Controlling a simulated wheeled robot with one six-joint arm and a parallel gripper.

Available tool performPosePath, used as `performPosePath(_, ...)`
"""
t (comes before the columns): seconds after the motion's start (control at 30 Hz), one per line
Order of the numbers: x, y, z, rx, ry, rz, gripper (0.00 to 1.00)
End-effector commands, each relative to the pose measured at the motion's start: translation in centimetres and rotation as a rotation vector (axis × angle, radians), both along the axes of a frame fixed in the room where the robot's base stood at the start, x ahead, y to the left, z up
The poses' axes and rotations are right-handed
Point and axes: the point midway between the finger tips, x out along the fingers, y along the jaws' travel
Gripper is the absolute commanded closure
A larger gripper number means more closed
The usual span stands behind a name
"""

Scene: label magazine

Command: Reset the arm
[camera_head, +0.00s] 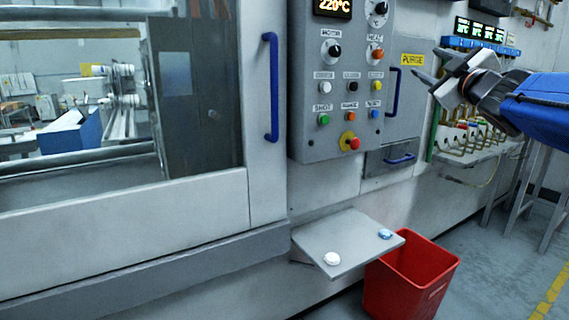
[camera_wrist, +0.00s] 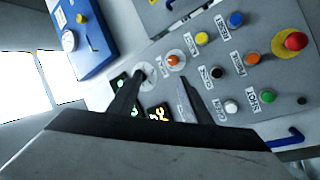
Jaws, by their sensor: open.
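My gripper (camera_head: 434,70) is at the upper right in the head view, raised in the air in front of the machine and pointing left. Its two dark fingers are apart and nothing shows between them. In the wrist view the fingers of my gripper (camera_wrist: 160,100) also stand apart. Beyond them is the control panel (camera_wrist: 215,75), seen tilted, with coloured buttons, knobs and part of a lit display. In the head view the control panel (camera_head: 312,137) is left of my gripper, with a display reading 220°C on top.
A machine door with a blue handle (camera_head: 271,88) is at the left. Below the panel, a small grey shelf (camera_head: 335,240) holds a white round piece (camera_head: 332,258) and a blue-and-white one (camera_head: 385,234). A red bin (camera_head: 405,285) stands beneath. Another blue handle (camera_head: 392,92) is near my gripper.

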Motion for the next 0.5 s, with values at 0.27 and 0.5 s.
performPosePath(0.27,-5.8,-2.6,-12.9,0.314,0.296,-0.251,0.55)
performPosePath(0.5,-12.9,-1.7,-25.9,0.522,0.615,-0.388,0.55)
